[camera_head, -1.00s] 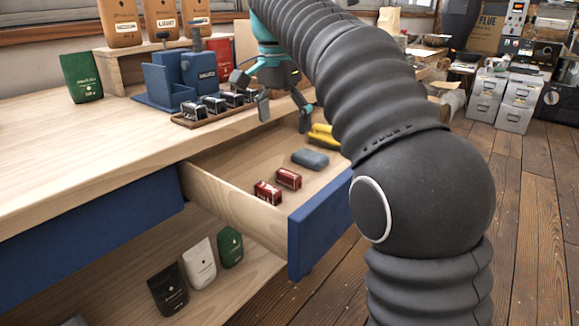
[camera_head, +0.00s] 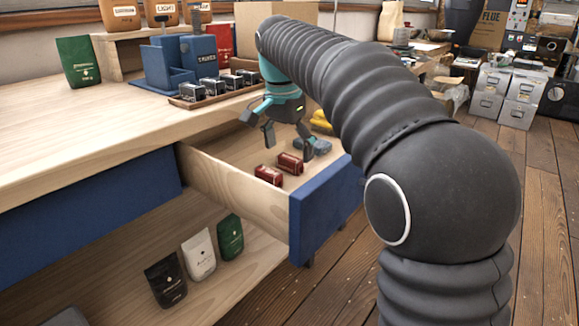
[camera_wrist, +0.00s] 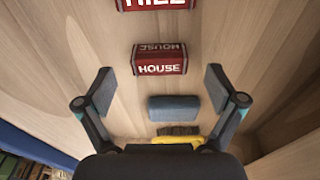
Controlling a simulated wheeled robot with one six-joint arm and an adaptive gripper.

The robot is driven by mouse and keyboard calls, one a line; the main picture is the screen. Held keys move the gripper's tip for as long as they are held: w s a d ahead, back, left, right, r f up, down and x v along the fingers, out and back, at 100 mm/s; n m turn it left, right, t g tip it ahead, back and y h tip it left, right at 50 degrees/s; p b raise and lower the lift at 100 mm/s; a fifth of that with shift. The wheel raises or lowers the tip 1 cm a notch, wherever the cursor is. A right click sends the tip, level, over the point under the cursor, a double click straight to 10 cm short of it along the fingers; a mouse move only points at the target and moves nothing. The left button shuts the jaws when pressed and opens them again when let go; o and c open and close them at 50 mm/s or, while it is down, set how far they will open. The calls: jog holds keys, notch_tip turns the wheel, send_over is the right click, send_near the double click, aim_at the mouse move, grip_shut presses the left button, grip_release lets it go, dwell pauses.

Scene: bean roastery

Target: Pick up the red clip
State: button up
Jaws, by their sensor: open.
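Two small red blocks, which may be the clips, lie in the open drawer. The nearer-to-front one (camera_head: 268,175) shows at the top edge of the wrist view, cut off, with white lettering partly hidden (camera_wrist: 155,4). The other red block (camera_head: 290,163) reads "HOUSE" in the wrist view (camera_wrist: 160,61). My gripper (camera_head: 288,143) is open and empty above the drawer. In the wrist view its fingers (camera_wrist: 160,85) stand wide apart, left and right of the HOUSE block's lower side, with no contact seen.
A blue-grey block (camera_wrist: 174,108), a dark brush-like thing (camera_wrist: 180,130) and a yellow thing (camera_wrist: 178,141) lie in the drawer. The drawer's blue front (camera_head: 325,210) and wooden side wall (camera_head: 235,195) bound it. A tray of small tins (camera_head: 215,92) stands on the counter.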

notch_tip(320, 180, down, 3)
jog(key=shift+w+d+r, duration=0.1)
jog(key=shift+r, duration=0.1)
jog(key=c, duration=0.9)
jog(key=shift+c, duration=0.2)
